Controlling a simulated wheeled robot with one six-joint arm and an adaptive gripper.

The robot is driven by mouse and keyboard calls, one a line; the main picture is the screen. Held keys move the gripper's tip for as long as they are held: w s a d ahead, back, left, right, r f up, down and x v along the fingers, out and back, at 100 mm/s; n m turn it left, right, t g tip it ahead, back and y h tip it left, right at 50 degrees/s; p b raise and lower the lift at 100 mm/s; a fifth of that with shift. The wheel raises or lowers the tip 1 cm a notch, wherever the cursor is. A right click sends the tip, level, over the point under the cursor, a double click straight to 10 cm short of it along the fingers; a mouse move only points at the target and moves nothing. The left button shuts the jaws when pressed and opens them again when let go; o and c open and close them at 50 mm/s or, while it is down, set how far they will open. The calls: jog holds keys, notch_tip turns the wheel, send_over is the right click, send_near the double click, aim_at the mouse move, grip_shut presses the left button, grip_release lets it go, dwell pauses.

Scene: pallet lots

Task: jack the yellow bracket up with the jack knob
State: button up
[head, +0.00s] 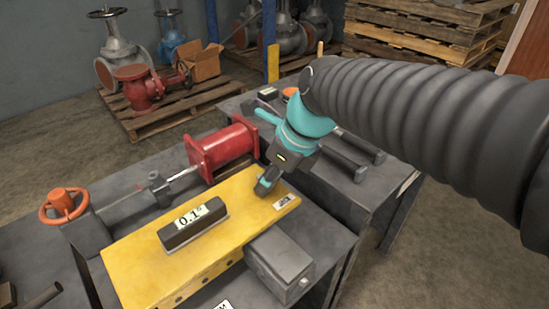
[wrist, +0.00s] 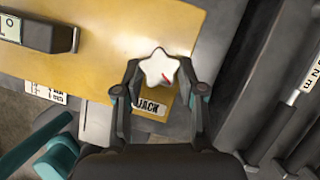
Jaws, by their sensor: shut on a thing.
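The yellow bracket (head: 138,262) is a long plate lying across the grey bench. A dark digital level (head: 193,231) on it reads about 0.1°. A JACK label (head: 283,202) is at the bracket's right end; it also shows in the wrist view (wrist: 151,108). The jack knob (wrist: 158,67) is white and star-shaped, with a small red mark near its lower right. My gripper (head: 264,188) points down at the bracket's right end, its fingers on either side of the knob and shut on it. In the head view my gripper hides the knob.
A red cylinder (head: 222,149) with a rod stands behind the bracket, and an orange handwheel (head: 64,205) is at left. A grey block (head: 280,264) sits at the bracket's front right. Dark bars (head: 340,157) lie on the bench to the right. Pallets (head: 425,30) stand behind.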

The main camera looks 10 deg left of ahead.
jog(key=shift+s+f+m+t+h, duration=0.1)
jog(key=shift+m+t+h, duration=0.15)
jog(key=shift+m, duration=0.6)
jog(key=shift+s+m+t+h, duration=0.15)
jog(key=shift+m+t, duration=0.2)
jog(key=shift+m, duration=0.5)
jog(key=shift+w, duration=0.1)
jog(key=o, duration=1.1)
jog(key=shift+w, duration=0.1)
jog(key=shift+o, duration=0.2)
jog(key=shift+r, duration=0.55)
jog(key=v, duration=1.1)
jog(key=shift+d+f, duration=0.1)
